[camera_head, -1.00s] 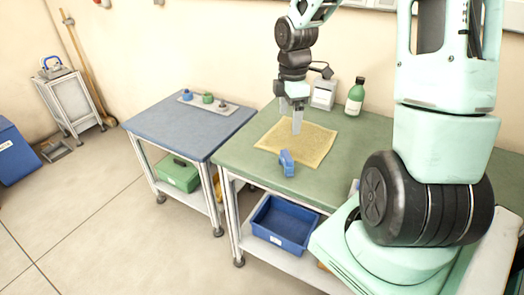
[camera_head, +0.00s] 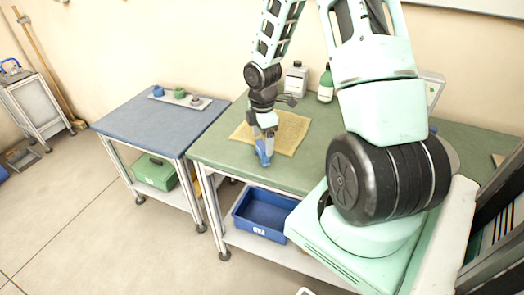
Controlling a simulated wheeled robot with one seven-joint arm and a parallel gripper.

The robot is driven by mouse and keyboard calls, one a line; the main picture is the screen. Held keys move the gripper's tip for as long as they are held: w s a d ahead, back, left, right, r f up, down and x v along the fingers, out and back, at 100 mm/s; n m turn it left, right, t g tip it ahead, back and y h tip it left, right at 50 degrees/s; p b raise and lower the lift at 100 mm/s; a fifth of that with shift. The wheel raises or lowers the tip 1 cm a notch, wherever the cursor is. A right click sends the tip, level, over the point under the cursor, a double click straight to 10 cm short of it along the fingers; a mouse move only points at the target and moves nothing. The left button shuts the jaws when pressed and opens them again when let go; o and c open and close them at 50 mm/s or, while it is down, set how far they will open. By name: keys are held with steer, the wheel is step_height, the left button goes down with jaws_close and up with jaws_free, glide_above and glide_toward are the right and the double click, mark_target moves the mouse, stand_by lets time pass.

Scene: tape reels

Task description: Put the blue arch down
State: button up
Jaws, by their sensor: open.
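The blue arch (camera_head: 263,151) stands at the front edge of the tan mat (camera_head: 291,134) on the green-topped table (camera_head: 222,150). My gripper (camera_head: 265,136) points down directly over the arch, with its fingers at the arch's upper part. The jaws are open. The fingers and wrist hide part of the arch, and I cannot tell whether they touch it.
A grey-white bottle (camera_head: 296,78) and a green bottle (camera_head: 325,84) stand behind the mat. A blue-topped table (camera_head: 150,121) on the left bears a strip with several small pieces. A blue bin (camera_head: 262,212) sits on the shelf below. The green table left of the mat is clear.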

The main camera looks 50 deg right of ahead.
mark_target(262, 144)
steer(key=shift+a+f, duration=0.1)
steer(key=shift+f, duration=2.3)
steer(key=c, duration=1.2)
steer(key=shift+r, duration=0.1)
